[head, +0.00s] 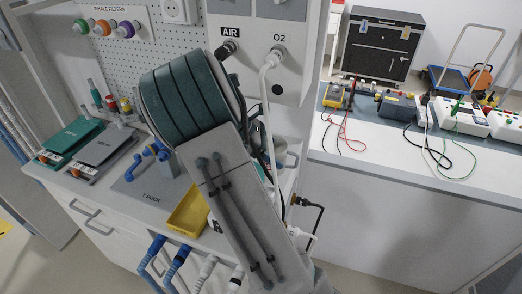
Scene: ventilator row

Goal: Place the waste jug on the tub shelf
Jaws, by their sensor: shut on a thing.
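My gripper is not in view; my grey and green arm crosses the middle of the head view and hides what lies behind it. I cannot make out the waste jug. A pale rounded shape (257,133) shows beside my arm below the wall outlets, too covered to name. I cannot identify the tub shelf either. A yellow tray (186,211) lies on the white counter, partly behind my arm.
Green and grey flat devices (72,137) and a blue fitting (154,152) stand on the left counter (60,181). Blue and white hoses (178,258) hang at its front. A right bench (420,165) carries meters and cables. A black cabinet (384,45) stands behind.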

